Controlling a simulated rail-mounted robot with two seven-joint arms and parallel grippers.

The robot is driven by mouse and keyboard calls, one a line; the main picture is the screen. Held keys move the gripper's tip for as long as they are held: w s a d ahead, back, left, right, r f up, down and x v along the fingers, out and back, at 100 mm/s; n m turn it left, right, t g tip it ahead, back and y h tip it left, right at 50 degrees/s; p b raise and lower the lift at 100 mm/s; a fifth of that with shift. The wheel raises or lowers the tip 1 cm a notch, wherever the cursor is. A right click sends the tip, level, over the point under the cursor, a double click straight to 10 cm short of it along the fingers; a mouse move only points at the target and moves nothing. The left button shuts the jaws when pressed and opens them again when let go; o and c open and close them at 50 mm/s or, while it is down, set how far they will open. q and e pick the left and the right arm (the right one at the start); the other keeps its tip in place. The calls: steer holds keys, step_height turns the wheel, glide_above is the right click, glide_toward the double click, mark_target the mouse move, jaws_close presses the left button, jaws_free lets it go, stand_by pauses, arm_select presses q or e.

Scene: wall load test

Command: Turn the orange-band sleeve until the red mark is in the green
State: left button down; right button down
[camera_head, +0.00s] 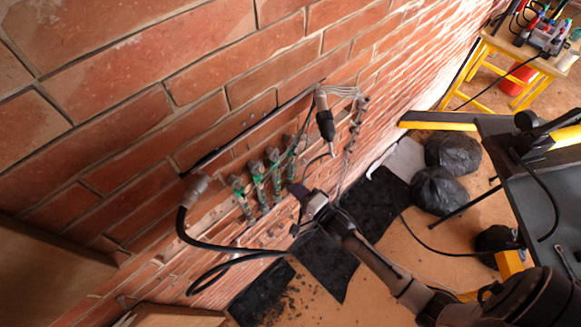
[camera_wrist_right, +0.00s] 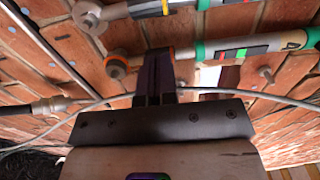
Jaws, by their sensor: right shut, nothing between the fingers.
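In the right wrist view a grey sleeve (camera_wrist_right: 222,51) with green bands lies across the picture, and a bit of orange (camera_wrist_right: 172,51) shows beside my fingers where they cross it. A second similar sleeve (camera_wrist_right: 125,10) lies above it. My right gripper (camera_wrist_right: 157,58) is shut and empty, its fingers in front of the sleeve; I cannot tell whether they touch. In the head view several green-banded sleeves (camera_head: 257,182) sit in a row on the brick wall, and my right gripper (camera_head: 297,190) is just right of them. My left gripper is not in view.
A black cable (camera_head: 182,226) hangs from a fitting left of the row. Black mats (camera_head: 327,262) and black bags (camera_head: 440,190) lie on the floor. A yellow-legged table (camera_head: 484,94) stands at the upper right.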

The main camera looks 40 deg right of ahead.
steer(key=shift+w, duration=0.45)
stand_by(0.4)
steer(key=shift+d, duration=0.3)
steer(key=shift+d, duration=0.45)
stand_by(0.4)
steer(key=shift+s+p, duration=0.15)
steer(key=shift+p, duration=0.2)
steer(key=shift+s, duration=0.3)
steer(key=shift+a+p, duration=0.1)
steer(key=shift+p, duration=0.2)
steer(key=shift+a, duration=0.6)
